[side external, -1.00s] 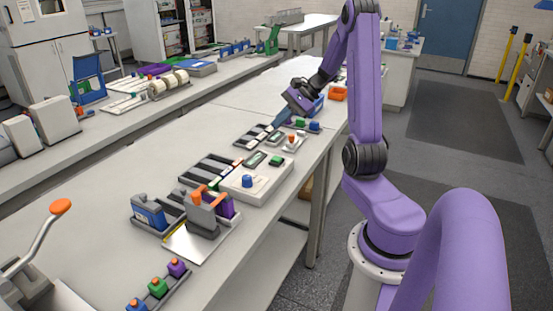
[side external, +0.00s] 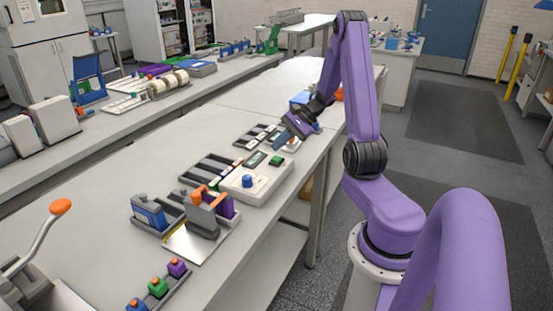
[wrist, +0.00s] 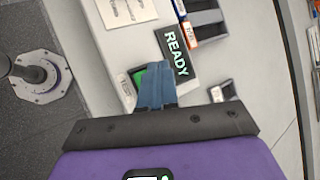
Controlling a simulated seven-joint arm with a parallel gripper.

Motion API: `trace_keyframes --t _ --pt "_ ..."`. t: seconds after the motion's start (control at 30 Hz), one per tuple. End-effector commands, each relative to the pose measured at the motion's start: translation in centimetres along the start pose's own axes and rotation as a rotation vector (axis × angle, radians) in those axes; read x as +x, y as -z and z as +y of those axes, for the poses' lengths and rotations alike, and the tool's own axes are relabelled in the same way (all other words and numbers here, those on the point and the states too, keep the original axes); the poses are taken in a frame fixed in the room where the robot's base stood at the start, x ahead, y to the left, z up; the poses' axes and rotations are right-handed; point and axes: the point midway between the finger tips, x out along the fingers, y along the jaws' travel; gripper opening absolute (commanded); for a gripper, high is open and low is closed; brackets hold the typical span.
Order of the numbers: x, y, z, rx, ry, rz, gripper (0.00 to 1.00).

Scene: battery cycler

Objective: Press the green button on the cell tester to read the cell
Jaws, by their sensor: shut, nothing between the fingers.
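The cell tester (side external: 262,188) is a pale box on the bench with a blue knob on top. Its green button (side external: 276,160) sits at the far right, beside a small dark display (side external: 255,158). My gripper (side external: 279,143) is shut and empty, tilted downward, just beyond the green button in the side view. In the wrist view, the blue-grey fingers (wrist: 161,64) are together and partly cover the green button (wrist: 138,78). The display reads READY (wrist: 178,50), just beyond and right of the fingers. Contact with the button cannot be told.
Dark cell trays (side external: 208,168) lie left of the tester. A metal plate (side external: 182,243) with a grey and orange fixture stands nearer the camera. Several coloured blocks (side external: 158,287) sit in a rack at the front. The bench left of the trays is clear.

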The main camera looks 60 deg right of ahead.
Motion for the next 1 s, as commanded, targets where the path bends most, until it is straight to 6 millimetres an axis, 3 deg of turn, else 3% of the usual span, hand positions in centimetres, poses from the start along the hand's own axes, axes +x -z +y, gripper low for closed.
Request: trace_keyframes --t 0.23,1.0 --pt "0.8 0.57 0.6 0.0 0.0 0.001 0.0" --pt "0.81 0.59 0.61 -0.001 0.0 0.001 0.0"
